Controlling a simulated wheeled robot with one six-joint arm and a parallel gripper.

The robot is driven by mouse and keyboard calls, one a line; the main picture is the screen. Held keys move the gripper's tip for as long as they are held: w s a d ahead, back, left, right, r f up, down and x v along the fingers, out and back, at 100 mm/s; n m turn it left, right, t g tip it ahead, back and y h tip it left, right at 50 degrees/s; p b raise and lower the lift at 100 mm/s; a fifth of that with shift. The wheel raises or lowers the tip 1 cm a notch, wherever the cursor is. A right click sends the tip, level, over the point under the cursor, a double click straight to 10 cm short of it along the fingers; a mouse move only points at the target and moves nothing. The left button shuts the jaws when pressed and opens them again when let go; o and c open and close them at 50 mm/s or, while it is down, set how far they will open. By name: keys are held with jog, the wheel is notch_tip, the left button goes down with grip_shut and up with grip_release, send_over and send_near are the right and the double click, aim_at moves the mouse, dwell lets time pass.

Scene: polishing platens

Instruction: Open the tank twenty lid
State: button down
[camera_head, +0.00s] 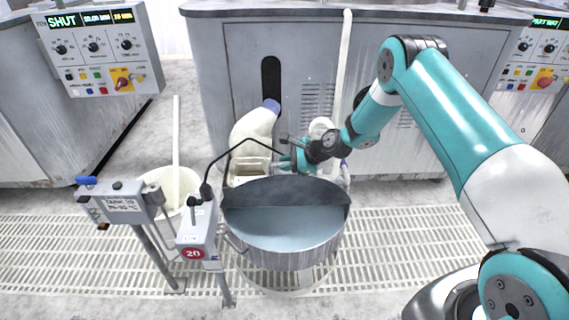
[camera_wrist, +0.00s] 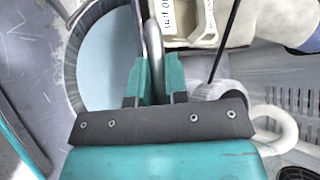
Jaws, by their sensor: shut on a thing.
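Tank twenty (camera_head: 290,255) is a round metal tank with pale blue liquid showing at its front; it also shows at the left in the wrist view (camera_wrist: 82,75). Its dark grey lid (camera_head: 285,192) stands raised at the tank's rear, tilted up off the liquid. My gripper (camera_head: 286,162) is behind the lid's upper edge. In the wrist view my gripper (camera_wrist: 154,65) has its teal fingers shut on a grey metal bar (camera_wrist: 154,40), which looks like the lid's handle. In the head view the lid hides part of this grip.
A post with a red "20" sign (camera_head: 193,253) stands left of the tank, beside a labelled control box (camera_head: 122,203). A white bucket (camera_head: 175,185) is behind them. A cream jug (camera_head: 257,125) stands close behind the tank. Grey cabinets (camera_head: 230,70) line the back. Grated floor in front is clear.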

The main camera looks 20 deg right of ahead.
jog(key=shift+w+d+f, duration=0.1)
jog(key=shift+d+f, duration=0.05)
jog(key=shift+d, duration=0.1)
jog(key=c, duration=1.1)
grip_release()
jog(key=shift+a, duration=0.15)
jog(key=p+v, duration=0.2)
jog(key=v, duration=1.5)
jog(key=shift+r, duration=0.2)
